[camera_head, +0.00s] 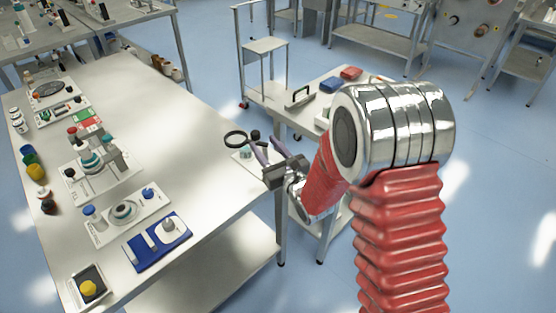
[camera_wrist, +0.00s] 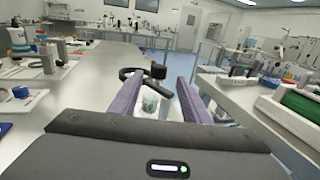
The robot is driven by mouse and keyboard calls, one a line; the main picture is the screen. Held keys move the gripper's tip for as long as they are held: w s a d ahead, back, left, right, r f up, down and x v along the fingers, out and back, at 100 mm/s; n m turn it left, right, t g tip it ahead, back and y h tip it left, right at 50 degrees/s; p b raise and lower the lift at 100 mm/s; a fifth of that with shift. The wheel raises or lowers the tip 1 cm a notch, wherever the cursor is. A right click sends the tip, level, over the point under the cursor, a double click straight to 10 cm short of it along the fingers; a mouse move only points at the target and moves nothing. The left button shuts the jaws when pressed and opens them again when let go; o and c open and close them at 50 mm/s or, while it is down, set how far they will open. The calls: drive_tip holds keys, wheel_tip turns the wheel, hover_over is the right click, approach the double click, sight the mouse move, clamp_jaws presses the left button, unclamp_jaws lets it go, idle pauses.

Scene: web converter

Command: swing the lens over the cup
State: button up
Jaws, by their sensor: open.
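The lens (camera_head: 235,139) is a dark ring, at the near right edge of the long table in the head view. In the wrist view the lens (camera_wrist: 126,73) is beyond the left fingertip, beside a black knob (camera_wrist: 158,71). A dark bar crosses between my fingers near the knob. The cup (camera_wrist: 150,104) looks small, glassy and greenish, low between the fingers; it also shows below the ring in the head view (camera_head: 245,154). The ring is left of the knob and not clearly above the cup. My gripper (camera_wrist: 158,82) is open, its purple fingers either side of the knob. Contact cannot be told.
The long table (camera_head: 190,75) holds several devices along its left side, and a blue tray (camera_head: 158,243) at the front. A trolley (camera_head: 300,122) with red and blue items stands to the right. The table's middle is clear.

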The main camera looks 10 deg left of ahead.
drive_tip(key=v, duration=0.7)
drive_tip(key=shift+d, duration=0.15)
drive_tip(key=shift+c, duration=0.3)
